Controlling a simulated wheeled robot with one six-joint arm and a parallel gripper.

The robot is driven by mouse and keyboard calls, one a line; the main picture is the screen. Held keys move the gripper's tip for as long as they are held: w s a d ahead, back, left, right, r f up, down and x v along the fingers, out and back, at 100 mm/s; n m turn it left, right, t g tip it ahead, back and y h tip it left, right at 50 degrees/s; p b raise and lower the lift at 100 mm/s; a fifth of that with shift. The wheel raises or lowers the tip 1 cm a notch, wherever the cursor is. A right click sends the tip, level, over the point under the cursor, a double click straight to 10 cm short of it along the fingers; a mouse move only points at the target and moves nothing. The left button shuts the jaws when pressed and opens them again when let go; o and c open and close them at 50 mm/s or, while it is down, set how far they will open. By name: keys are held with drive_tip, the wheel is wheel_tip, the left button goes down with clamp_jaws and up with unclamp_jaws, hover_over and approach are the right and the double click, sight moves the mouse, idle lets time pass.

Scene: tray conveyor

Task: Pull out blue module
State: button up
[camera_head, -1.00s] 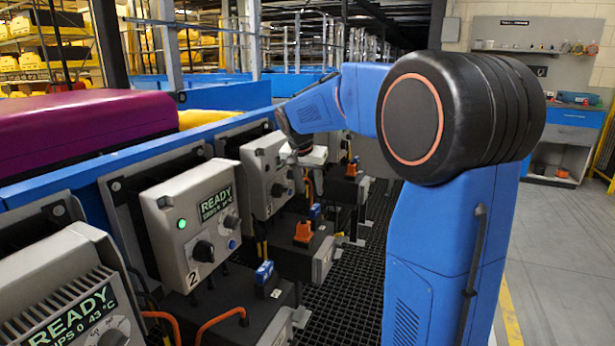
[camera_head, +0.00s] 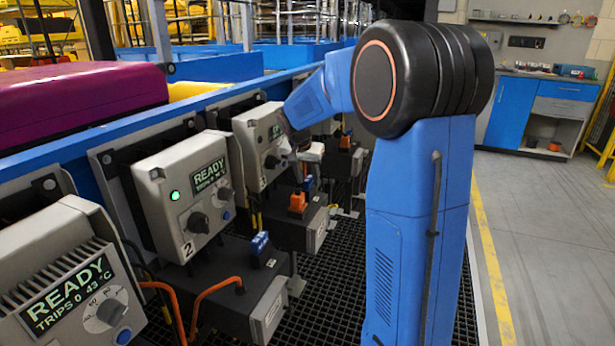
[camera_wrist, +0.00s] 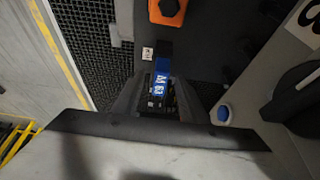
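The blue module (camera_wrist: 163,72) with white lettering shows in the wrist view, seated in a dark housing below an orange connector (camera_wrist: 168,11). In the head view a small blue module (camera_head: 308,184) sits on the dark box under the farther grey unit, just behind the orange connector (camera_head: 298,202). My gripper (camera_wrist: 164,94) points down toward the blue module, with dark fingers apart on either side of it. No grip on it shows. In the head view my gripper (camera_head: 303,154) is small, beside the farther unit's front, and its fingertips are hard to make out.
A nearer grey unit marked 2 (camera_head: 190,190) reads READY, with another blue module (camera_head: 260,245) on its box. In the wrist view the grey panel with a blue button (camera_wrist: 223,113) and black knob stands close at right. The floor (camera_head: 545,240) at right is clear.

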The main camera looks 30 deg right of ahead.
sight(308, 179)
clamp_jaws()
drive_tip(key=shift+r, duration=2.8)
drive_tip(key=shift+r, duration=1.85)
